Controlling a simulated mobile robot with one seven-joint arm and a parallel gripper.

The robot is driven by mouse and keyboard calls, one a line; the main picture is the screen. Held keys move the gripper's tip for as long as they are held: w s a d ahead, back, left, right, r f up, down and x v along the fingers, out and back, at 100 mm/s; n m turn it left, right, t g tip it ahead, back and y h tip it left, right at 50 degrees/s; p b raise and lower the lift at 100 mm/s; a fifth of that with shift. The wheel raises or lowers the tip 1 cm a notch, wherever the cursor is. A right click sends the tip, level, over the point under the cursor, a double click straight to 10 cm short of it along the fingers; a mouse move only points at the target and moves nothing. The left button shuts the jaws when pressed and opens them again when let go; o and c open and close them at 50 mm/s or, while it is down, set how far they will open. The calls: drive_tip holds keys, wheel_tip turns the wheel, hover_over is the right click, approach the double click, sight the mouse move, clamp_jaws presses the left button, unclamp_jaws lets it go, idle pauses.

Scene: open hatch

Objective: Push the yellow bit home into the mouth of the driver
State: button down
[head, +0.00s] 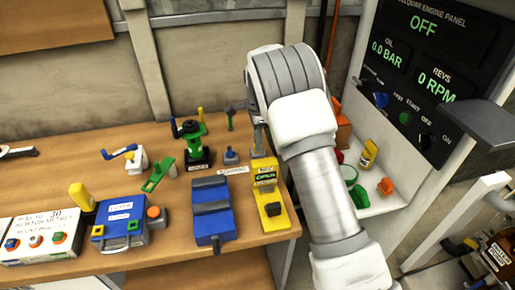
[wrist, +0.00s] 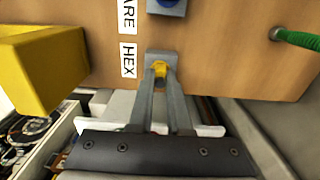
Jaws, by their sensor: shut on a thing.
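A small yellow bit (wrist: 160,69) stands at a grey holder (wrist: 161,56) beside the HEX label in the wrist view. My gripper (wrist: 161,76) has its two fingers shut on the yellow bit, one finger on each side. In the head view my gripper (head: 258,133) is low over the right part of the bench, and the bit is hidden there. I cannot tell whether the bit still sits in its holder. I cannot tell which tool is the driver, and no mouth shows clearly.
A blue bit holder (head: 230,155) and a green-and-black stand (head: 197,148) are further left. The engine panel (head: 431,50) rises at right.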

drive_tip(key=shift+r+p, duration=0.6)
drive_tip(key=shift+r, duration=0.1)
idle(0.5)
drive_tip(key=shift+r+p, duration=1.15)
drive_tip(key=shift+r, duration=0.3)
